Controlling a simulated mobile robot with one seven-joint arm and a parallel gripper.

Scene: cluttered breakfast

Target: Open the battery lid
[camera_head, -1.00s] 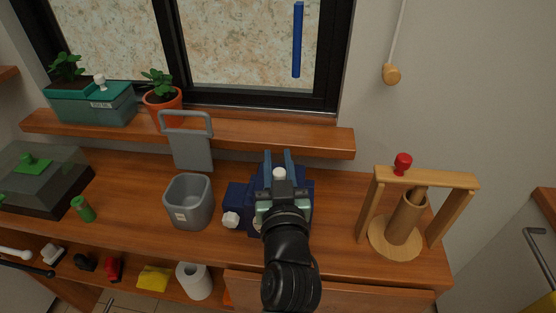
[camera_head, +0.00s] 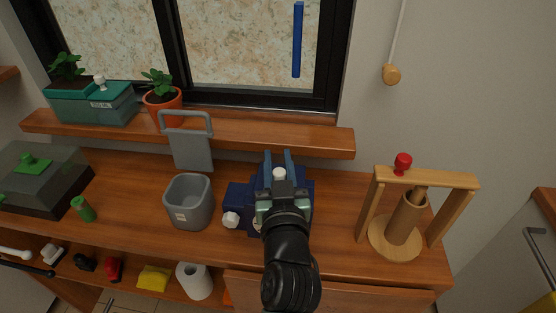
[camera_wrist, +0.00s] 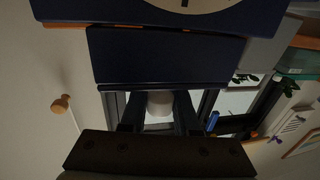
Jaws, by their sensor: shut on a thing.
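A dark blue device (camera_head: 240,195) stands on the wooden counter, largely hidden behind my arm in the head view. A white knob (camera_head: 279,173) shows at the tip of my gripper (camera_head: 279,182). In the wrist view, my gripper (camera_wrist: 160,112) is shut on this white knob (camera_wrist: 160,97), next to a dark blue panel (camera_wrist: 160,58) that looks like the lid. A narrow orange-brown strip shows between that panel and the larger blue body (camera_wrist: 110,10). A second white knob (camera_head: 231,219) is on the device's left side. A green cylinder (camera_head: 83,208), possibly a battery, stands far left.
A grey bin (camera_head: 188,204) with its upright grey panel (camera_head: 192,150) stands close on the left. A wooden frame (camera_head: 455,215) with a red knob (camera_head: 403,163) stands right. A shelf (camera_head: 250,133) with a potted plant (camera_head: 162,94) runs behind.

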